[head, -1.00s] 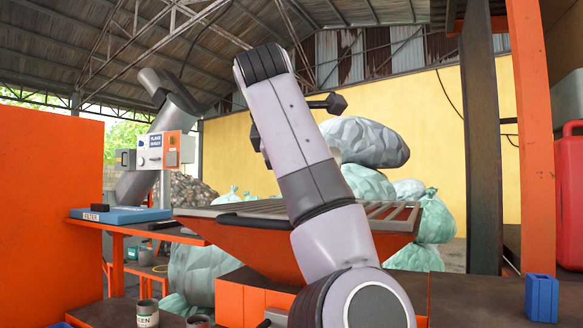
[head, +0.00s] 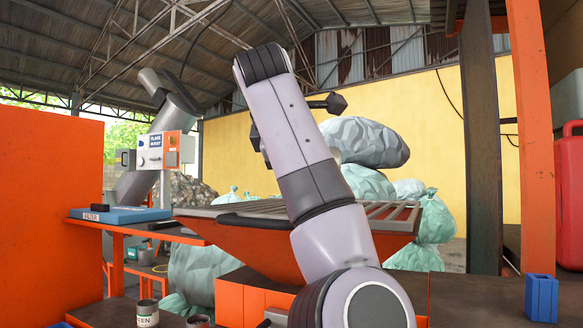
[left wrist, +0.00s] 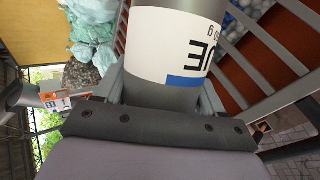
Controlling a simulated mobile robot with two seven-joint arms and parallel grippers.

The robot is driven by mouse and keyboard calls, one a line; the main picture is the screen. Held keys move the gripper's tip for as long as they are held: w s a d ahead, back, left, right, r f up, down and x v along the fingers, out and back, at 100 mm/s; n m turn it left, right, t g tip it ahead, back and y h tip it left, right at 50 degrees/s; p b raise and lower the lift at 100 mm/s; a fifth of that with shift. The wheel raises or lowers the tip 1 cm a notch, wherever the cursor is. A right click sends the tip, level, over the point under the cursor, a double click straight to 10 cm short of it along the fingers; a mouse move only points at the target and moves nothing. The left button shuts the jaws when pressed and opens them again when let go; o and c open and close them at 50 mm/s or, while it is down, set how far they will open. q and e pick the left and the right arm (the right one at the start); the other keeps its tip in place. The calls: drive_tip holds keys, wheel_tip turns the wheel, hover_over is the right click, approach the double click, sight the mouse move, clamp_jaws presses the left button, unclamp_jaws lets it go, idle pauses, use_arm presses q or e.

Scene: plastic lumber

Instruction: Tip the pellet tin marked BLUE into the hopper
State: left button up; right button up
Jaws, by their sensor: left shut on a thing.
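A grey tin with a white label (left wrist: 178,42), ending in "UE" over a blue stripe, fills the middle of the left wrist view. My left gripper (left wrist: 163,90) is shut on it, with a finger on each side. The tin's mouth is out of view and I cannot tell its tilt. The hopper (head: 258,243) has an orange-red body and a grey slatted grate on top. Its grate bars (left wrist: 250,65) lie beside and beyond the tin in the left wrist view. In the head view my arm stands across the hopper and hides the left gripper. My right gripper is not in view.
A tin ending in "EEN" (head: 147,315) and another tin (head: 198,321) stand at the lower left. A blue block (head: 541,298) sits on the right. Orange panel (head: 50,210) and posts (head: 530,130) flank the hopper.

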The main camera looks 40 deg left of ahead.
use_arm(q)
drive_tip(key=shift+r, duration=0.1)
idle(0.5)
drive_tip(key=shift+r, duration=0.1)
drive_tip(key=shift+s+r+m+g+y+p, duration=0.1)
drive_tip(key=shift+r+m+g+y+p, duration=0.3)
drive_tip(key=shift+r+m+g, duration=0.1)
drive_tip(key=r+m+g+y, duration=0.2)
drive_tip(key=shift+s+a+r+m+g+y, duration=0.2)
drive_tip(key=shift+r+m+g+y, duration=0.1)
drive_tip(key=shift+g+y, duration=0.1)
drive_tip(key=r+m+g+y, duration=0.2)
drive_tip(key=r+m+y, duration=0.1)
drive_tip(key=r+m+g+y, duration=0.1)
drive_tip(key=y, duration=0.1)
drive_tip(key=shift+s+a+r+m+g, duration=0.15)
drive_tip(key=shift+s+a+m+g, duration=0.15)
drive_tip(key=shift+s+m, duration=0.1)
